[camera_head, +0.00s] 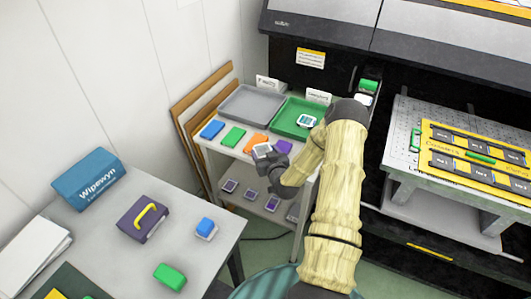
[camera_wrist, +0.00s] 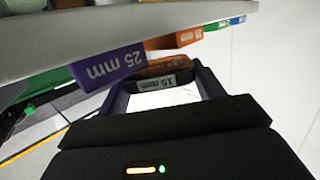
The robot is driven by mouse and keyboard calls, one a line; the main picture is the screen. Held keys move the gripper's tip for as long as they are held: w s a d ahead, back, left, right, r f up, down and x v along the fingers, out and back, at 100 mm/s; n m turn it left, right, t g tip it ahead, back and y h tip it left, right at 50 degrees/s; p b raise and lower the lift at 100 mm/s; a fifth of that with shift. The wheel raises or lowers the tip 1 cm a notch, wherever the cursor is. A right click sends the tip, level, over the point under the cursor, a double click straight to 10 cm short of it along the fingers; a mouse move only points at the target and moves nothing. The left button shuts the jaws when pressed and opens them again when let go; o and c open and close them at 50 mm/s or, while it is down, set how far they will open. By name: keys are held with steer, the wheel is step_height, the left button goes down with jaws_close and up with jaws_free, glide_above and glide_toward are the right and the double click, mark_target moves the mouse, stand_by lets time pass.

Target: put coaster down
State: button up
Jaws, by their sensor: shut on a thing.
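My gripper (camera_head: 268,160) is at the front edge of the side table's top shelf. An orange block (camera_head: 256,142) and a purple block (camera_head: 283,146) are close by on the shelf. I cannot tell whether the held thing touches the shelf.
A grey tray (camera_head: 252,92) and a green tray (camera_head: 290,106) stand at the back; a pale teal-marked square (camera_head: 307,120) lies in the green one. Blue (camera_head: 212,130) and green (camera_head: 233,137) blocks sit left. Several squares lie on the lower shelf (camera_head: 250,205).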

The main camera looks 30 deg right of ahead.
steer(key=shift+f, duration=0.1)
steer(key=o, duration=1.1)
steer(key=shift+r+p, duration=0.8)
steer(key=b+v, duration=0.1)
steer(key=v, duration=0.3)
steer(key=b+v, duration=0.1)
steer(key=v, duration=0.3)
steer(key=b+v, duration=0.1)
steer(key=v, duration=0.3)
steer(key=shift+f, duration=0.3)
